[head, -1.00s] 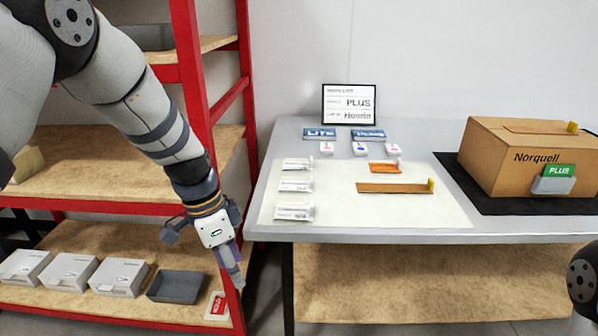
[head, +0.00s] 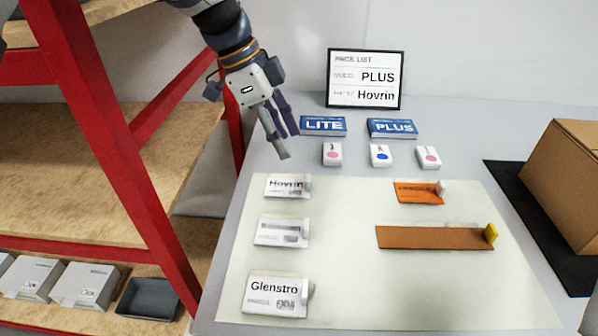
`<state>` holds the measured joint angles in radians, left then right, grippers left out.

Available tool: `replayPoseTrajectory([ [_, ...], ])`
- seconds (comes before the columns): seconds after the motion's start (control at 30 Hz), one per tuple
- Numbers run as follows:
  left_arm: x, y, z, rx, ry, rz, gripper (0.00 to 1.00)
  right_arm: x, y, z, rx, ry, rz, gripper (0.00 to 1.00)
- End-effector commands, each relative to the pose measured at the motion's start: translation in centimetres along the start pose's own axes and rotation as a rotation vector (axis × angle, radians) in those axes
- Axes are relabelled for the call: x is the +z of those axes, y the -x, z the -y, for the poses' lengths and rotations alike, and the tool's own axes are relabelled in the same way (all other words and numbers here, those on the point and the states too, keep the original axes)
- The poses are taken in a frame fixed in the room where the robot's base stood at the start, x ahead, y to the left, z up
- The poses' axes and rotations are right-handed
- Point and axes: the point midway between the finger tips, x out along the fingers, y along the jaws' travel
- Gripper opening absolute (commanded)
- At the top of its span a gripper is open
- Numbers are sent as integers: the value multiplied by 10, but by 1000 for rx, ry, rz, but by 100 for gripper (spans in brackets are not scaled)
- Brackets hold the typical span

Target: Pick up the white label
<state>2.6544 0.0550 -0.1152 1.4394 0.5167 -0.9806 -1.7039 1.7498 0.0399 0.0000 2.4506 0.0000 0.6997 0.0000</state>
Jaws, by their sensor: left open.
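Three white labels lie in a column on the left of the pale mat (head: 345,290). The far one (head: 287,187) reads "Hovrin", the middle one (head: 281,231) has print too small to read, and the near one (head: 274,296) reads "Glenstro". Each has a raised tab at its right end. My left gripper (head: 284,142) is open and empty, fingers pointing down, just beyond the Hovrin label in the picture and apart from it. My right gripper is out of view.
A framed pack list (head: 365,80) shows PLUS and Hovrin. Blue LITE (head: 323,126) and PLUS (head: 392,128) cards and three small white pieces (head: 380,155) stand behind the mat. Orange (head: 416,196) and brown (head: 432,238) strips lie right, a carton (head: 566,180) beyond. A red shelf post (head: 118,150) stands left.

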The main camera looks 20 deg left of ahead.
Motion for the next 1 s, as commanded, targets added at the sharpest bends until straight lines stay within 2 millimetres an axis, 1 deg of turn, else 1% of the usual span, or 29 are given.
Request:
replayPoseTrajectory([
  [0.03, 1, -16, -1, 8, 2, 5, 45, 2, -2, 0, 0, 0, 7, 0],
  [0.1, 1, -30, -1, 7, 2, 4, 45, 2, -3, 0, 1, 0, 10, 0],
  [0.27, 0, -50, -1, 5, 1, 3, 45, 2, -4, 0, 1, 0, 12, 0],
  [0.4, -6, -77, -3, 5, 1, 6, 45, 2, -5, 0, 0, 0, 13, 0],
  [0.5, -5, -93, -2, 3, 4, 3, 45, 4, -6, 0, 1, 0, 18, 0],
  [0.6, -6, -97, -2, 1, 2, 2, 45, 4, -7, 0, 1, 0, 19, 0],
  [0.77, -6, -96, -2, 0, 2, 1, 45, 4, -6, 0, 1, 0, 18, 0],
  [0.93, -6, -96, -2, 0, 2, 1, 15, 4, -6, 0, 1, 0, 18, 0],
  [0.97, -6, -96, -2, 0, 2, 1, 12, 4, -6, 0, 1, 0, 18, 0],
  [1.0, -6, -96, -2, 0, 2, 1, 12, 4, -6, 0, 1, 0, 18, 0],
])
